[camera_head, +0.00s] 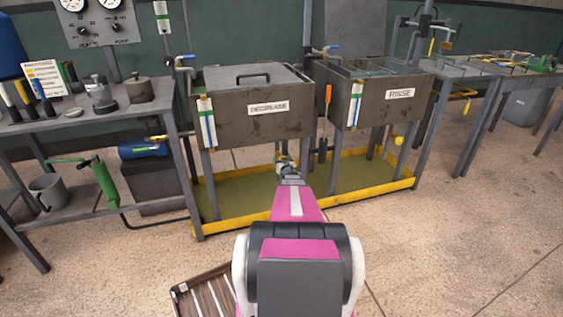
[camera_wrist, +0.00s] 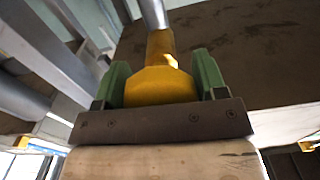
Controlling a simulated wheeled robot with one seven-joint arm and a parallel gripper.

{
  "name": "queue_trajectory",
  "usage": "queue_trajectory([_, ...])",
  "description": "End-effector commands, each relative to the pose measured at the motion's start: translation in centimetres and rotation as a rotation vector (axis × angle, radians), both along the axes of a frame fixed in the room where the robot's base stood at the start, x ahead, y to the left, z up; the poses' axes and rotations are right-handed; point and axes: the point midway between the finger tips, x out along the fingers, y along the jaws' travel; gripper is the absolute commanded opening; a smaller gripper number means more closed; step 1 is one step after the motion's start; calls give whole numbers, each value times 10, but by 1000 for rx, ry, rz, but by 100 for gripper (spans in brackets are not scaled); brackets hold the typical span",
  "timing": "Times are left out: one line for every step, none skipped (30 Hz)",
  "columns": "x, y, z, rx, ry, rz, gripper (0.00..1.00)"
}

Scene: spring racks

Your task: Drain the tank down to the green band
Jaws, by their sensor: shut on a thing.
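The DEGREASE tank (camera_head: 255,122) is a grey lidded box on legs. A sight gauge (camera_head: 207,124) on its left front corner has a blue column and a green band near the top; the exact level is too small to read. The RINSE tank (camera_head: 385,103) stands to its right with a similar gauge (camera_head: 354,104). My gripper (camera_head: 284,163) is low under the DEGREASE tank's right part. In the wrist view, its green-padded fingers (camera_wrist: 160,78) are shut on a yellow valve knob (camera_wrist: 160,86) below a grey pipe. My gripper hides the knob in the head view.
A yellow-rimmed catch tray (camera_head: 270,215) lies below both tanks. A bench (camera_head: 90,118) with bottles and weights stands left, a green pump (camera_head: 104,185) on its lower shelf. A brown slotted tray (camera_head: 203,292) lies on the floor. Open floor is at right.

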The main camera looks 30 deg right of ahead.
Motion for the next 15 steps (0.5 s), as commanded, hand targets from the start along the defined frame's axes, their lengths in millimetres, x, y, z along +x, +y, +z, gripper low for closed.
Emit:
queue_trajectory([0, 0, 0, 25, -6, 0, 41])
queue_trajectory([0, 0, 0, 44, -11, 0, 41])
queue_trajectory([0, 0, 0, 71, -17, 0, 41])
queue_trajectory([0, 0, 0, 93, -22, 0, 41])
queue_trajectory([0, 0, 0, 116, -28, 0, 41])
queue_trajectory([0, 1, 0, 148, -36, 0, 41])
queue_trajectory([0, 1, 0, 173, -42, 0, 41])
queue_trajectory([0, 1, 0, 199, -48, 0, 41])
queue_trajectory([0, 1, 0, 233, -56, 0, 41])
queue_trajectory([0, 1, 0, 259, -63, 0, 41])
queue_trajectory([0, 1, 0, 286, -70, 0, 41])
queue_trajectory([0, 1, 0, 320, -77, 0, 41])
queue_trajectory([0, 1, 0, 345, -83, 0, 41])
queue_trajectory([0, 1, 0, 370, -90, 0, 41])
queue_trajectory([0, 1, 0, 403, -97, 0, 41])
